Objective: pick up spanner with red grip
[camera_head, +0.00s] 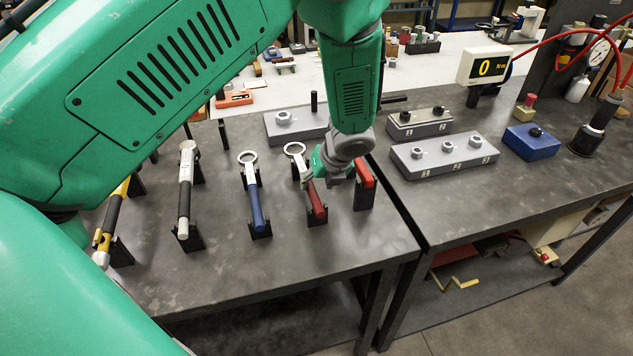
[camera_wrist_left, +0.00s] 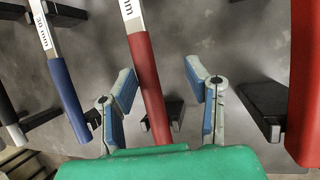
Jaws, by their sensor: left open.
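The spanner with red grip (camera_head: 317,203) lies on a black stand on the bench, its ring end pointing away. Its red grip also shows in the left wrist view (camera_wrist_left: 148,85). My left gripper (camera_head: 322,183) is over this spanner in the head view and partly covers it. In the left wrist view the open fingers (camera_wrist_left: 162,85) stand one on each side of the red grip, with gaps between. A second red-gripped tool (camera_head: 364,173) is just right of the gripper and also shows in the left wrist view (camera_wrist_left: 304,90). My right gripper is not in view.
A blue-gripped spanner (camera_head: 257,208) lies close on the left, with a black and white one (camera_head: 184,195) and a yellow and black tool (camera_head: 112,215) further left. Grey bolt blocks (camera_head: 445,156) and a blue box (camera_head: 531,142) stand to the right. The front bench strip is clear.

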